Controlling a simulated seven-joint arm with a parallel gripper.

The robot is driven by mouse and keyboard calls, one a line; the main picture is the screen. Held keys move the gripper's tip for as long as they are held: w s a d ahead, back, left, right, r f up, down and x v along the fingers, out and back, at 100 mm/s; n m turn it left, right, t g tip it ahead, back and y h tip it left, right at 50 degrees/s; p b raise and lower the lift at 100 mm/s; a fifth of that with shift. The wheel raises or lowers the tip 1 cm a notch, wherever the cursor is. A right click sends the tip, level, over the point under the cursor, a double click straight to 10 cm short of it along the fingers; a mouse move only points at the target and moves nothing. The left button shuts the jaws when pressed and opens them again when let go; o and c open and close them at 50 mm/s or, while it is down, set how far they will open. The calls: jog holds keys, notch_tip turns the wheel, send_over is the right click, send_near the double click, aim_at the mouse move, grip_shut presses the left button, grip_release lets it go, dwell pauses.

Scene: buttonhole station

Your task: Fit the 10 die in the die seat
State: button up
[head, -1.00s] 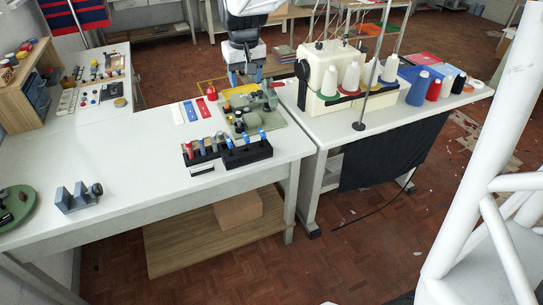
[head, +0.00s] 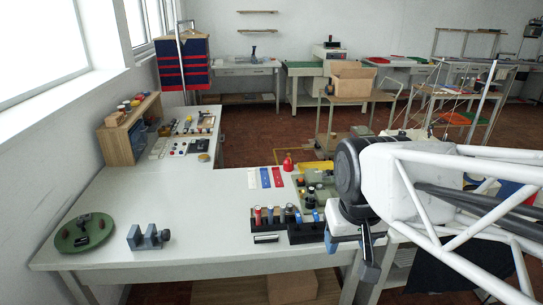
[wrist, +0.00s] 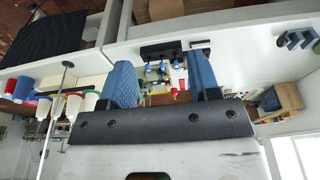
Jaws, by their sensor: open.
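Two black racks stand on the white table in the head view: a left rack (head: 267,222) with red-topped and blue-grey pieces, and a right rack (head: 307,232) with blue-topped pieces. No size marks are readable, so I cannot tell which piece is the 10 die. A green press-like machine (head: 316,190) stands behind them; its die seat is too small to make out. My gripper (head: 350,257) is open and empty, to the right of the racks by the table's right end. In the wrist view its blue fingers (wrist: 164,80) are apart, with racks (wrist: 160,50) beyond them.
White, blue and red strips (head: 265,178) lie left of the machine. A grey-blue block (head: 148,237) and a green round base (head: 85,232) stand at the front left. A wooden shelf (head: 130,130) stands at the back left. The table's middle is clear.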

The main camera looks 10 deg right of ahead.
jog(key=s, duration=0.1)
jog(key=s+f, duration=0.1)
jog(key=s, duration=0.1)
jog(key=shift+s+a+f, duration=0.15)
jog(key=shift+s+f, duration=0.1)
jog(key=shift+s, duration=0.15)
dwell(0.5)
